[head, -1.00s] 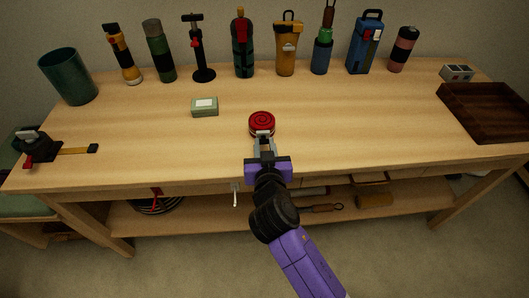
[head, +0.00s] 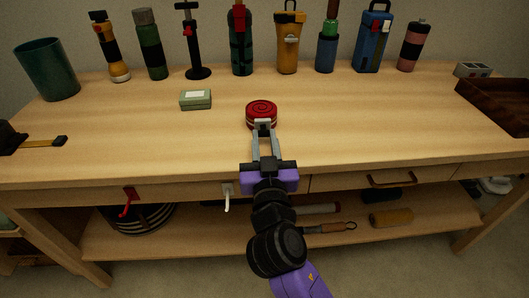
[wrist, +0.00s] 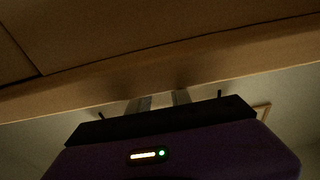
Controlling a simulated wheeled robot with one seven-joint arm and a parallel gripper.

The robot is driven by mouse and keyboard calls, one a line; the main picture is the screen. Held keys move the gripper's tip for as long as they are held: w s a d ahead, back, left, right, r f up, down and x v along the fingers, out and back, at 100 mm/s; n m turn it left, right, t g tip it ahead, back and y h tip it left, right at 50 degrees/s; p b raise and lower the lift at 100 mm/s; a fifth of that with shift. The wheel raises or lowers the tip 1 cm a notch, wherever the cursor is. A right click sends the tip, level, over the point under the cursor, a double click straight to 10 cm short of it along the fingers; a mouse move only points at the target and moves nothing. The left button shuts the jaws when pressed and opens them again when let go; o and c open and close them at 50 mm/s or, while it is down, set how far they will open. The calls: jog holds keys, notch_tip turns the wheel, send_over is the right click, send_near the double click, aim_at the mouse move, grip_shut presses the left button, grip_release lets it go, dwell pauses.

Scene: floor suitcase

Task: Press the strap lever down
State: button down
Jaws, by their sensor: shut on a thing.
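A black buckle device (head: 9,137) with a yellow strap (head: 40,142) lies on the bench at the far left, in the head view. It is cut by the picture's edge, and its lever is out of frame. A rolled red coil (head: 262,110) with a pale clip (head: 263,125) at its front lies near the bench's middle. My gripper (head: 264,134) reaches over the front edge, its fingers shut on the red coil's front end. The fingers' bases (wrist: 158,101) show in the wrist view, but their tips and the hold are hidden there.
Torches, bottles and a pump (head: 195,45) line the bench's back. A green cup (head: 48,72) stands back left, a small green box (head: 196,100) left of the coil, a wooden tray (head: 495,107) at right. A white hook (head: 227,198) hangs below the front edge.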

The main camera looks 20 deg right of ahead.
jog(key=shift+f+b, duration=0.1)
jog(key=shift+b, duration=0.6)
jog(key=c, duration=1.2)
grip_release()
jog(key=shift+o, duration=0.2)
jog(key=v, duration=0.8)
jog(key=shift+w+f, duration=0.15)
